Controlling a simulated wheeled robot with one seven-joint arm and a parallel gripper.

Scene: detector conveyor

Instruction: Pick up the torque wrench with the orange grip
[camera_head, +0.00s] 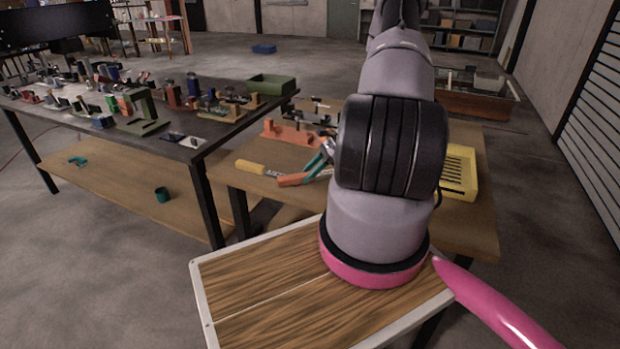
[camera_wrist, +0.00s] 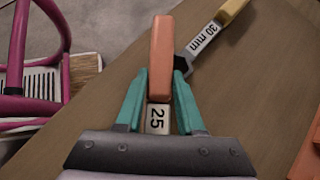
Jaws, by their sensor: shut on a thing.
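The torque wrench with the orange grip (camera_wrist: 161,50) lies between the teal fingers of my gripper (camera_wrist: 160,76) in the wrist view. The fingers are shut on it, one on each side, with a white "25" label showing between them. In the head view the orange grip (camera_head: 293,180) sticks out to the left of my gripper (camera_head: 320,165), over the near left part of the wooden table (camera_head: 470,230). My arm hides the rest of the wrench. Whether it touches the tabletop cannot be told.
A yellow-handled tool (camera_head: 250,167) marked "30 mm" (camera_wrist: 206,37) lies close by on the table. An orange stand (camera_head: 285,132) is behind it. A yellow crate (camera_head: 458,170) stands at the right. A dark bench (camera_head: 185,150) full of parts is at the left.

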